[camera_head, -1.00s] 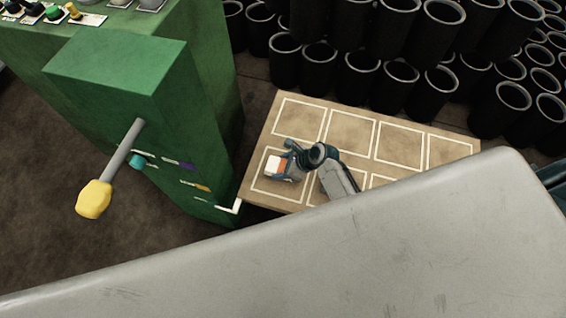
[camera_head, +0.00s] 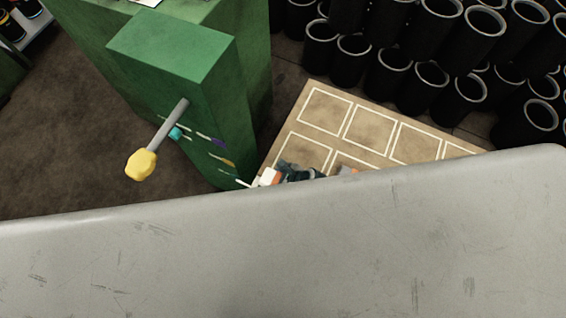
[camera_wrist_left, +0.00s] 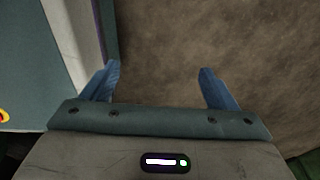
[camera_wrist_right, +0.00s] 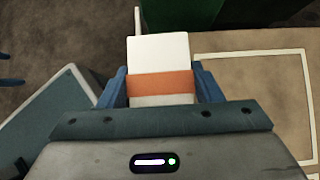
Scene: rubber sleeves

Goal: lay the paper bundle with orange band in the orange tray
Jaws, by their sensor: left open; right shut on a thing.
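The paper bundle (camera_wrist_right: 158,52) is white with an orange band around its middle. My right gripper (camera_wrist_right: 160,88) is shut on it, with the blue fingers on either side of the band, in the right wrist view. In the head view the bundle (camera_head: 267,177) shows small at the near left of the table, and my right gripper (camera_head: 283,175) is mostly cut off by the large grey surface in front. My left gripper (camera_wrist_left: 160,85) is open and empty over brown floor in the left wrist view. I cannot make out the orange tray.
A tan table top (camera_head: 375,128) with white outlined rectangles lies beyond the grey surface. A green machine (camera_head: 180,70) with a yellow-knobbed lever (camera_head: 142,164) stands left of it. Black sleeves (camera_head: 432,80) are stacked behind. Brown floor (camera_head: 75,120) is open at far left.

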